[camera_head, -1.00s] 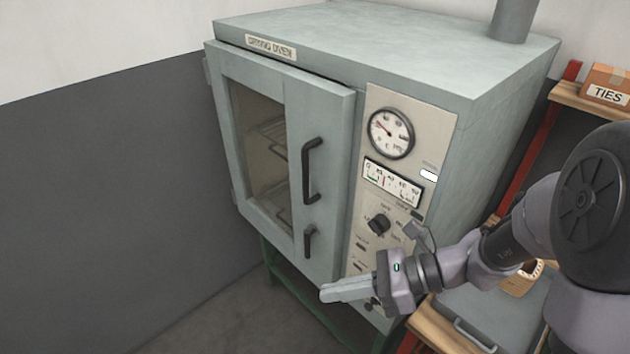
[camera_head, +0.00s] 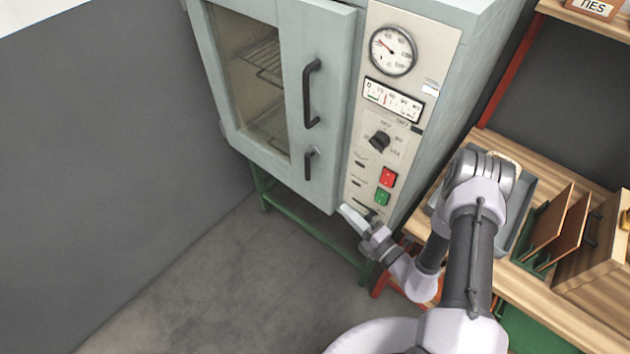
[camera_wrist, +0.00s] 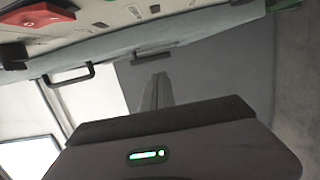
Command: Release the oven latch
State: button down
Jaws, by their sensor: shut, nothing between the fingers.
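The drying oven's door (camera_head: 325,110) faces me, with a long black handle (camera_head: 311,92) near its right edge. The small black oven latch (camera_head: 309,163) is below that handle and points roughly up and down. My gripper (camera_head: 345,212) is shut and empty, at the door's lower right corner, below and right of the latch. In the wrist view my closed fingers (camera_wrist: 157,92) point toward the door's outer side, with the latch (camera_wrist: 153,54) beyond them and the long handle (camera_wrist: 70,76) to the left. No contact with the latch shows.
The oven's control panel (camera_head: 383,100) is right of the door, with a gauge, a knob and a red button (camera_head: 388,177) above a green one (camera_head: 382,197). A wooden bench (camera_head: 560,290) with a tray and upright boards stands at the right. Floor left of the oven is clear.

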aim_at(309, 175)
jog(key=b+x, duration=0.2)
jog(key=x, duration=1.2)
jog(key=shift+b, duration=0.4)
